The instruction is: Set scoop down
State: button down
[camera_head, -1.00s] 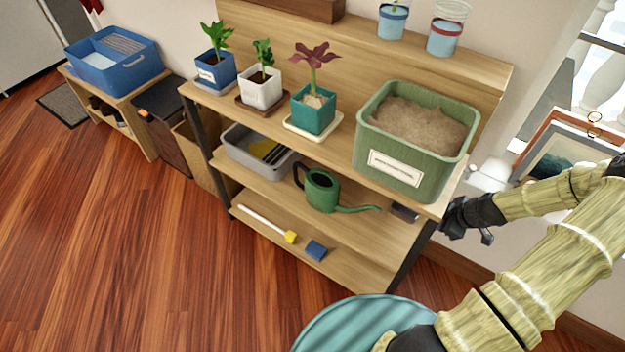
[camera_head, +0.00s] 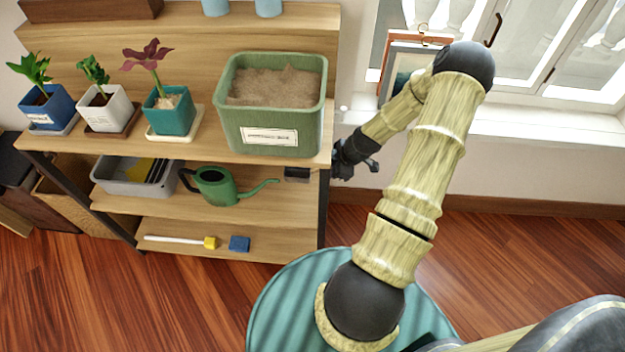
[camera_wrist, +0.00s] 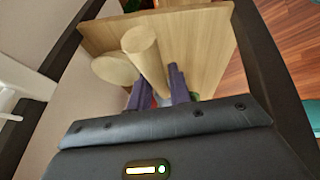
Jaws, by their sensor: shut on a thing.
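In the wrist view my gripper (camera_wrist: 158,92) is shut on a pale wooden piece, which I take to be the scoop (camera_wrist: 143,52). Its round handle rises between the two purple fingers, and a rounded wooden part shows to its left. The scoop's far end is hidden. In the head view my gripper (camera_head: 358,165) is just right of the wooden shelf unit (camera_head: 60,145), near the height of the middle shelf. The scoop cannot be made out there. The green soil bin (camera_head: 318,125) stands at the right end of the upper shelf.
Potted plants (camera_head: 170,112) stand left of the bin. A green watering can (camera_head: 214,187), a grey tray (camera_head: 120,182) and a small dark block (camera_head: 297,174) are on the middle shelf. A brush (camera_head: 180,240) and a blue block (camera_head: 239,244) lie below. A window is at right.

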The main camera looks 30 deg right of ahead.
notch_tip(320, 180, down, 5)
jog(key=shift+f, duration=0.1)
jog(key=shift+f+b, duration=0.55)
jog(key=shift+f, duration=1.3)
jog(key=c, duration=1.3)
grip_release()
jog(key=shift+r, duration=0.1)
